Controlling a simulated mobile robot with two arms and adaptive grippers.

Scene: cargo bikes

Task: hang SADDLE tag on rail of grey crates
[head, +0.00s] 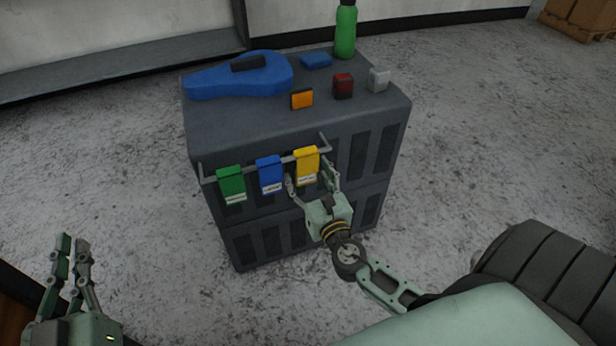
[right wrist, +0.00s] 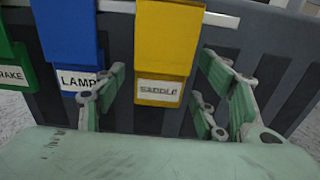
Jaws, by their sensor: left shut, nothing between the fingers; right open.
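The yellow SADDLE tag (head: 307,164) hangs on the rail (head: 208,179) at the front of the grey crates (head: 290,240), at the right end of a row of tags. In the right wrist view the SADDLE tag (right wrist: 165,55) hangs between my right gripper's fingers, its label facing me. My right gripper (head: 312,182) is open, with fingers on both sides of the tag and a gap visible at each side. My left gripper (head: 70,245) is shut and empty at the lower left, away from the crates.
A blue LAMP tag (head: 269,174) and a green BRAKE tag (head: 231,184) hang left of the SADDLE tag. On the crate top are a blue case (head: 240,78), a green bottle (head: 346,30), an orange block (head: 301,99), a dark red block (head: 343,86) and a grey block (head: 378,79).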

